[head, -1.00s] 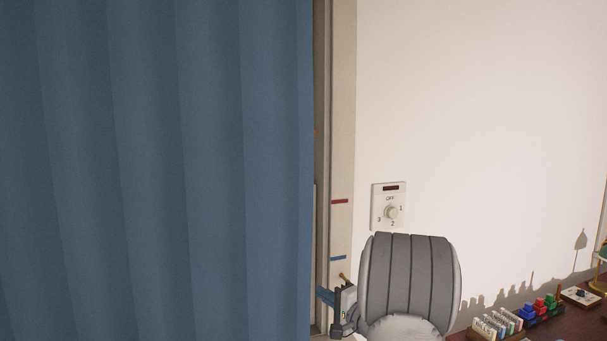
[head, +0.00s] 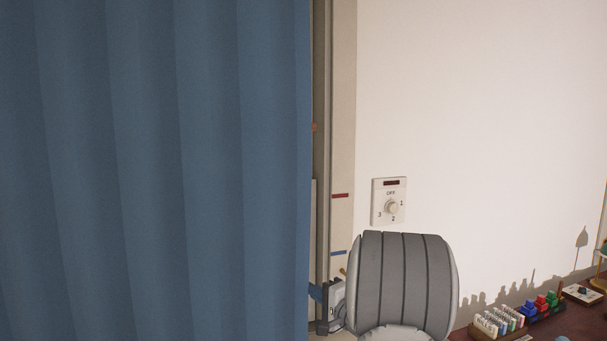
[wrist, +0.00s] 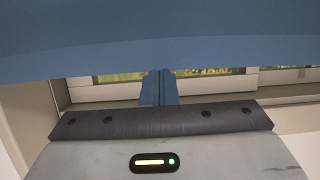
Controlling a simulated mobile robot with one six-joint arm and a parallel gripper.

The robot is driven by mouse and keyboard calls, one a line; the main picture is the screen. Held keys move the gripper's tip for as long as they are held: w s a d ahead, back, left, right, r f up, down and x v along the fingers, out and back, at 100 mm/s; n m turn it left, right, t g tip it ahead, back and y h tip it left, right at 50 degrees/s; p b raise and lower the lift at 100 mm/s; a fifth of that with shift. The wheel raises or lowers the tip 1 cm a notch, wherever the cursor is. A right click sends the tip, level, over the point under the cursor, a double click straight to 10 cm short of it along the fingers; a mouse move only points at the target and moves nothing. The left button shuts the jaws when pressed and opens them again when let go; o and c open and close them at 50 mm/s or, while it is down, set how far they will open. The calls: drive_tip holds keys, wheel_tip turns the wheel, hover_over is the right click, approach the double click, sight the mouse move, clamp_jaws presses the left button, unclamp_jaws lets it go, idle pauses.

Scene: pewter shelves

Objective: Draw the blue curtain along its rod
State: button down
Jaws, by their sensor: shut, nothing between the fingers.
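The blue curtain (head: 160,170) hangs in folds across the left half of the head view, its right edge beside a door or window frame. It also fills the top of the wrist view (wrist: 160,35). My gripper (head: 315,292) is at the curtain's right edge, low in the head view. Its blue fingers (wrist: 159,84) are shut with nothing between them, and their tips meet the curtain's edge in the wrist view. I cannot tell whether they touch the cloth. The rod is out of view.
A pale frame post (head: 343,130) with red and blue marks stands right of the curtain. A dial switch (head: 390,203) is on the white wall. A dark red surface (head: 575,325) at lower right holds a card rack (head: 497,324) and coloured blocks (head: 540,306).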

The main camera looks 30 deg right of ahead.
sight(191, 311)
drive_tip(key=w+a+b, duration=0.1)
drive_tip(key=a+b, duration=0.1)
drive_tip(key=a, duration=0.2)
drive_tip(key=w+a+b, duration=0.1)
drive_tip(key=a+b, duration=0.2)
drive_tip(key=a, duration=0.1)
drive_tip(key=a+b, duration=0.3)
drive_tip(key=a, duration=0.1)
drive_tip(key=shift+w+f, duration=0.25)
drive_tip(key=shift+w, duration=0.15)
drive_tip(key=shift+a+r, duration=0.25)
drive_tip(key=shift+w+b, duration=0.1)
drive_tip(key=shift+b, duration=0.2)
